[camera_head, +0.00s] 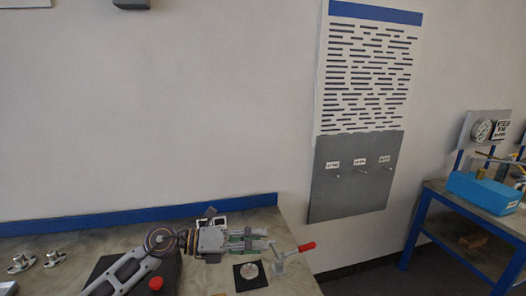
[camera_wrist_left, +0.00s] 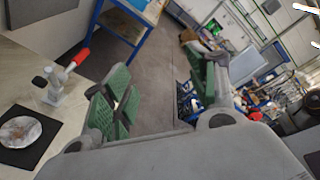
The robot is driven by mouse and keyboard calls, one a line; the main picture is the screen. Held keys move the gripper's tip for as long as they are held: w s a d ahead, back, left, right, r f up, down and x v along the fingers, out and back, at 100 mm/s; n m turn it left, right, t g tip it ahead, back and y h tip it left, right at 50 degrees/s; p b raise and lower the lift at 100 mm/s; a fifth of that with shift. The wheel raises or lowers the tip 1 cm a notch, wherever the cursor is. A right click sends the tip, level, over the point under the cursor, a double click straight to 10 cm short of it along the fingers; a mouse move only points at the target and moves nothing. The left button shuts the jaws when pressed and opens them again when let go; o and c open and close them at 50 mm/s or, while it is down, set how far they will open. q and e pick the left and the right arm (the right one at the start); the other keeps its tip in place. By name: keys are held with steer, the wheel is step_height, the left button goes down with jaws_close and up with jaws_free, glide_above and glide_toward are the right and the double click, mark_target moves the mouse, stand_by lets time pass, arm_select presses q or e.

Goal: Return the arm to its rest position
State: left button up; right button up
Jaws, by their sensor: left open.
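My left arm reaches in from the lower left of the head view. Its gripper (camera_head: 262,238) is over the right part of the bench top, open, with nothing seen between the fingers. In the left wrist view its green-padded fingers (camera_wrist_left: 160,95) stand wide apart, with the floor visible between them. A small metal fitting with a red handle (camera_head: 284,258) stands just right of the fingertips in the head view. It also shows in the left wrist view (camera_wrist_left: 56,88), left of the fingers and apart from them. My right gripper is in neither view.
A black square pad with a round metal disc (camera_head: 251,272) lies in front of the gripper. Flanged metal parts (camera_head: 37,262) lie at the bench's left. A blue back rail (camera_head: 130,219) edges the bench. A second bench with a blue box (camera_head: 484,190) stands right, across a gap.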

arm_select(q)
step_height(320, 180, up, 6)
steer(key=w+n+t+h, duration=0.1)
steer(key=n+t+h, duration=0.2)
steer(key=n+t, duration=0.3)
steer(key=w+a+n+t+y, duration=0.4)
steer(key=a+n+t+y, duration=0.25)
steer(key=n+t, duration=0.5)
steer(key=s+a+f+n+g+y, duration=0.2)
steer(key=a+f+n+g+y, duration=0.1)
steer(key=a+f+n+y, duration=0.45)
steer(key=s+a+f+n+g+y, duration=0.25)
steer(key=a+f+n+y, duration=0.3)
steer(key=f+n, duration=0.4)
steer(key=s+f+n+g, duration=0.2)
steer(key=s+f+g, duration=0.5)
steer(key=s, duration=0.4)
steer(key=s+f+n+g, duration=0.3)
steer(key=s+f+g, duration=0.2)
steer(key=s+f, duration=0.75)
steer(key=f, duration=3)
steer(key=s+a+f+g, duration=0.1)
steer(key=s+a+f, duration=0.1)
steer(key=s+f, duration=0.7)
steer(key=s+a+f+g, duration=0.1)
steer(key=s+a+f, duration=0.1)
steer(key=s+f, duration=0.8)
steer(key=s, duration=0.3)
steer(key=shift+a+f+m, duration=0.25)
steer(key=shift+a+m, duration=0.1)
